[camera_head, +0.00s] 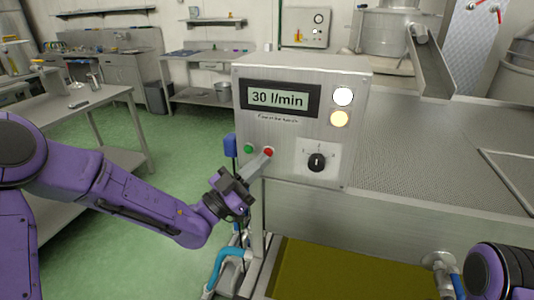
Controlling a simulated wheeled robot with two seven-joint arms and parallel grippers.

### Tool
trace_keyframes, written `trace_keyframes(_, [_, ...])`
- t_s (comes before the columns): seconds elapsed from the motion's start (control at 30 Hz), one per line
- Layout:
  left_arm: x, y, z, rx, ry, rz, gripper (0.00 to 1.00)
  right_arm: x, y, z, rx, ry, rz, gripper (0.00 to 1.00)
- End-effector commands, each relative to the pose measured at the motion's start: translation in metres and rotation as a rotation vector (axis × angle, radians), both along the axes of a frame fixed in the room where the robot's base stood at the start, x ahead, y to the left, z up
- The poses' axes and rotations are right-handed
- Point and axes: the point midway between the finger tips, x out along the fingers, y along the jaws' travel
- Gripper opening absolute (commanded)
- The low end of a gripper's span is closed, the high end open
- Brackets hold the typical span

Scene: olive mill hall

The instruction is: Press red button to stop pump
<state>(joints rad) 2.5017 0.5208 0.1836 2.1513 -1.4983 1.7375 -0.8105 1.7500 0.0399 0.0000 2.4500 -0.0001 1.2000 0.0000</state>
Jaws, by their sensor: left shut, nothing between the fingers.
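The red button (268,151) sits low on the front of a grey control box (284,134), right of a green button (248,149). My left gripper (264,157) is shut and empty, with its fingertips at the lower edge of the red button. I cannot tell whether they touch it. The box's display (279,98) reads 30 l/min. A white lamp (343,96) and a yellowish lamp (339,118) are at its upper right, and a black rotary knob (316,161) is at lower right. My right gripper is out of view; only part of my right arm shows at lower right.
A perforated metal surface (440,150) extends right of the box. Below the box is a basin of olive-coloured liquid (330,270) and a blue hose (228,262). A steel table (80,120) stands at left. Green floor between is clear.

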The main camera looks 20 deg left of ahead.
Motion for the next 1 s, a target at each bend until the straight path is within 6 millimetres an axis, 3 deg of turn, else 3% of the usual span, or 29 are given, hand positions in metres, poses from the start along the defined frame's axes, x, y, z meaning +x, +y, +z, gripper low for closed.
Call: trace_keyframes(1.0, [0.009, -0.0004, 0.0, 0.0, 0.0, 0.0, 0.0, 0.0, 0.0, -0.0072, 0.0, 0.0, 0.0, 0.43])
